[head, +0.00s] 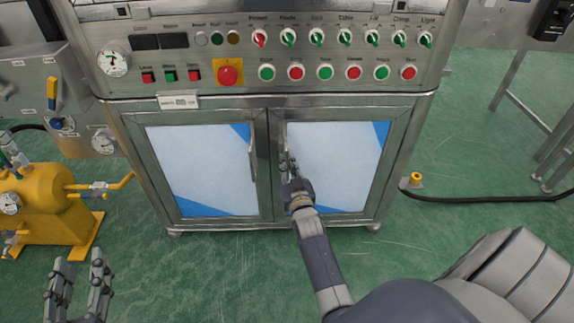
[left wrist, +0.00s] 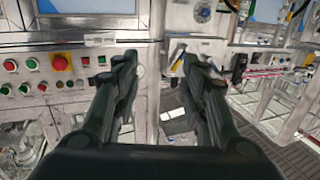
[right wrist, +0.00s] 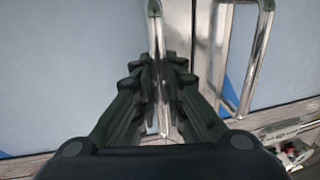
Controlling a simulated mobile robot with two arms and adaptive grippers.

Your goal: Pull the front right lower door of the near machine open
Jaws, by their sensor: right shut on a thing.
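The near machine has two lower front doors with steel frames and pale blue-and-white panels. The right door (head: 345,165) appears flush with the left door (head: 195,165), with no clear gap. My right gripper (head: 289,168) is at the right door's inner edge, shut on its upright bar handle, which runs between the fingers in the right wrist view (right wrist: 156,45). The fingers hide part of the handle. My left gripper (head: 78,285) is low at the left of the head view, fingers apart and empty, away from the doors.
The control panel (head: 270,55) with knobs and buttons is above the doors. A yellow tank (head: 45,205) stands left of the machine. A black hose (head: 470,199) lies on the floor at right. The green floor before the doors is clear apart from my arms.

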